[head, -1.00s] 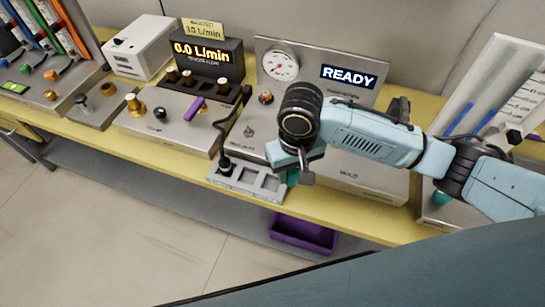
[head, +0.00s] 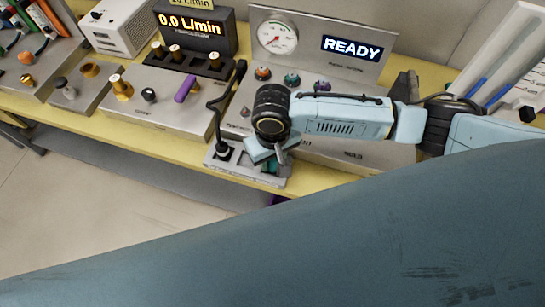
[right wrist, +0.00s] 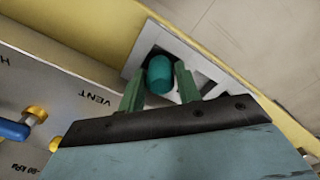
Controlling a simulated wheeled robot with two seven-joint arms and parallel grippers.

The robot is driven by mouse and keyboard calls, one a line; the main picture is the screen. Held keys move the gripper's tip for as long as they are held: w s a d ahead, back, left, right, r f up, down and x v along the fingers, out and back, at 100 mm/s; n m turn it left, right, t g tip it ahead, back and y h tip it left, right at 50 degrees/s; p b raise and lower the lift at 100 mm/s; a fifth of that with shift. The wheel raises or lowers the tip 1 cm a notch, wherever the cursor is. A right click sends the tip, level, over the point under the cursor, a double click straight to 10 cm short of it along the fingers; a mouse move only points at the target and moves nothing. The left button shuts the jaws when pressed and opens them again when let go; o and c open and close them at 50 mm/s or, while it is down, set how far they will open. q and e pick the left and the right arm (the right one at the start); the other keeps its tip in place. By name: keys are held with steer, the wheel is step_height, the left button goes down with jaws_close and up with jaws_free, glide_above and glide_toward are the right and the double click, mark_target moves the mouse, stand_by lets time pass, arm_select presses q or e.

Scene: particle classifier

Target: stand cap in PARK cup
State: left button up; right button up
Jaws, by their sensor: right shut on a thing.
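The teal cap (right wrist: 160,72) is between the two green fingers of my right gripper (right wrist: 159,86) in the right wrist view. The fingers are shut on it. In the head view my right gripper (head: 270,166) is at the right end of a grey tray (head: 222,165) with square cups, and a bit of teal shows below it. In the right wrist view the cap is over or in a dark square cup (right wrist: 153,53) of this tray. I cannot tell whether it touches the bottom, and no PARK label is readable. My left gripper is out of view.
A black plug with a cable (head: 222,150) stands in the tray's left cup. Behind are a grey panel with a gauge (head: 278,37) and a READY display (head: 351,48). A valve box with a purple lever (head: 186,88) is to the left. The yellow bench edge is close in front.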

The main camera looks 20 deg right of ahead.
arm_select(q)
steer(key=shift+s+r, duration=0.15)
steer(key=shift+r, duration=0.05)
arm_select(e)
steer(key=shift+f, duration=0.55)
steer(key=o, duration=1)
steer(key=shift+c, duration=0.2)
steer(key=shift+w+r, duration=0.1)
steer(key=shift+r, duration=0.2)
arm_select(q)
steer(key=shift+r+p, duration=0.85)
steer(key=shift+p, duration=0.2)
arm_select(e)
step_height(320, 180, up, 13)
steer(key=shift+f, duration=0.2)
